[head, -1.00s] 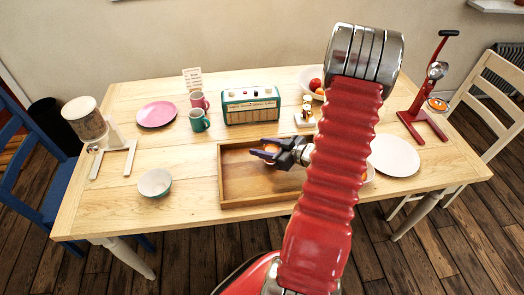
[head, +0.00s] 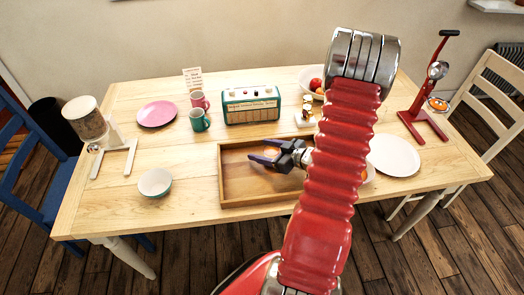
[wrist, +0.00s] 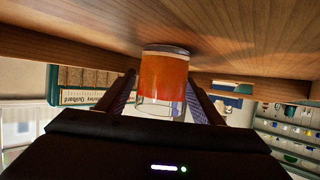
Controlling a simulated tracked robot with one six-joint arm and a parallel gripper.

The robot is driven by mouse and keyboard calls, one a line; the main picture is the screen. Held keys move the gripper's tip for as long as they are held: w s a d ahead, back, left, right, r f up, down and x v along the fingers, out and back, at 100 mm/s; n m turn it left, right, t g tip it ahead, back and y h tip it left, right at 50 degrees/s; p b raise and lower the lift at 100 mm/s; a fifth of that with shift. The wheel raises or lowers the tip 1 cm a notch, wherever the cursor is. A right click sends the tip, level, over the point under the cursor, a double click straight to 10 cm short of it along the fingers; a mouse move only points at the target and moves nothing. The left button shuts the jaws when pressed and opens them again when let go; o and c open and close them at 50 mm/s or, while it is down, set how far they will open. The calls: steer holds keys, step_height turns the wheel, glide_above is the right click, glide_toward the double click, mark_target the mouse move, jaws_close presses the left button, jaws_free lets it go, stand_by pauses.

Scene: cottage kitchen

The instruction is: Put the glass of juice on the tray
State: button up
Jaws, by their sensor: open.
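The glass of juice (head: 271,153) stands upright on the floor of the wooden tray (head: 232,185), orange and partly hidden by my fingers in the head view. In the wrist view, which is upside down, the glass (wrist: 164,76) has its base against the tray floor (wrist: 225,30). My gripper (head: 257,151) is low over the tray, reaching in from the right. Its dark fingers are open, one on either side of the glass. In the wrist view the fingertips lie very close to the glass; whether they touch it I cannot tell.
A green radio (head: 250,104) stands behind the tray. Green (head: 199,119) and pink (head: 199,100) mugs, a pink plate (head: 157,114) and a bowl (head: 155,183) are to the left. A white plate (head: 394,155) lies to the right. My arm hides part of the table.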

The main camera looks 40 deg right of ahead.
steer(key=shift+r, duration=0.1)
steer(key=v, duration=1.2)
steer(key=shift+r, duration=0.1)
stand_by(0.8)
